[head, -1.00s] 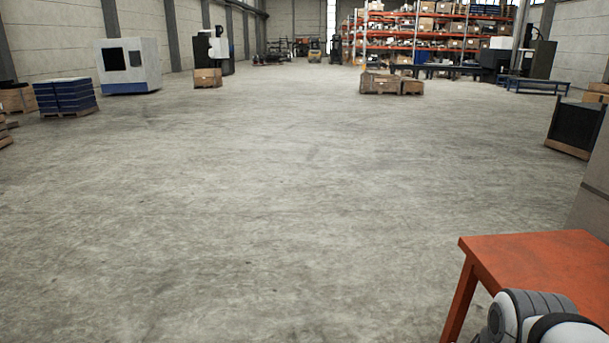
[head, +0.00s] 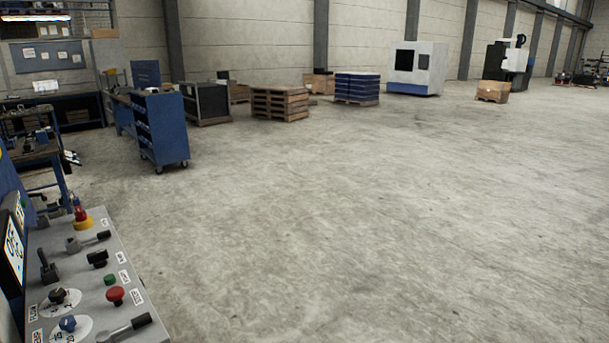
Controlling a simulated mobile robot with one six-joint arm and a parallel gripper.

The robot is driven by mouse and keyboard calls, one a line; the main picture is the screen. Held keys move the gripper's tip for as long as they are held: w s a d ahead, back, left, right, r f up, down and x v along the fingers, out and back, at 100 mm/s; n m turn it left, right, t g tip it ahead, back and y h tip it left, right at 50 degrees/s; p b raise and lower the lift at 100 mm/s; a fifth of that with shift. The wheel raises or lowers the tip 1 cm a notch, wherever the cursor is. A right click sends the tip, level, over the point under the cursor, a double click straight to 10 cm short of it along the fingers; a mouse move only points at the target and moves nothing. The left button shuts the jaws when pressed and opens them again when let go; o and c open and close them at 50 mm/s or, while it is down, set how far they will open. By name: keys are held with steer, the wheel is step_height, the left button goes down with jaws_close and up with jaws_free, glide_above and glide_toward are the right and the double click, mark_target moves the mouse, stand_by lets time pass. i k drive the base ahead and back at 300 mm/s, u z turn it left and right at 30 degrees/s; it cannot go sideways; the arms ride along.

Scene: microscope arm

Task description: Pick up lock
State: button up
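I cannot make out a lock anywhere in the head view. The closest thing in view is a grey control panel (head: 85,262) at the lower left. It carries a red emergency stop on a yellow base (head: 82,218), a red push button (head: 115,295), a green button (head: 110,280), dials and black-handled levers. None of these is clearly a lock. My gripper is not in the picture, so whether it is open or holds anything does not show.
A blue wheeled cart (head: 161,130) and a cluttered workbench (head: 35,150) stand at the left. Stacked wooden pallets (head: 280,103), blue stacked crates (head: 357,87) and a white machine (head: 417,68) line the far wall. The concrete floor (head: 380,220) is clear through the middle and right.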

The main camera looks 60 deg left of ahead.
mark_target(75, 200)
steer(key=u, duration=3.55)
steer(key=i, duration=1)
steer(key=z, duration=0.1)
